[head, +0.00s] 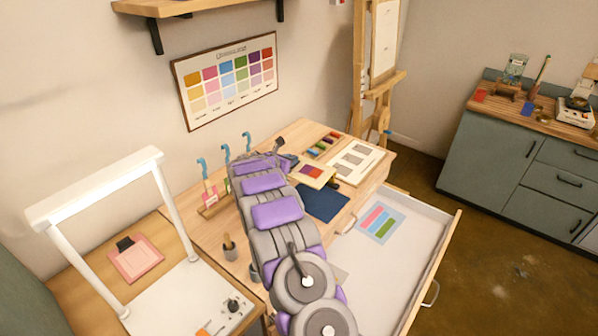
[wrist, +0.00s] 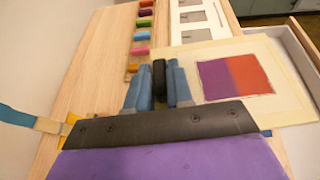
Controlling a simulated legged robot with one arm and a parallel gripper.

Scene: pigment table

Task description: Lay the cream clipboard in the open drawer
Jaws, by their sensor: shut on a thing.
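The cream clipboard (head: 327,182) bears a purple and red swatch and is over the wooden table's right part, left of a board with grey panels. In the wrist view the clipboard (wrist: 285,108) extends right from my gripper (wrist: 159,82). My gripper's fingers are closed on its black clip (wrist: 159,75). I cannot tell how high it is above the table. The open drawer (head: 400,265) has a white inside and pulls out at the table's right. A light blue card with pink, blue and green stripes (head: 381,222) lies in its far part; the near part looks bare.
A dark blue sheet (head: 322,202) lies on the table beside the drawer. A row of coloured blocks (head: 325,144) and the grey-panelled board (head: 355,162) are at the back. Blue hooked items stand left of my arm. A pink clipboard (head: 136,259) lies under the white frame.

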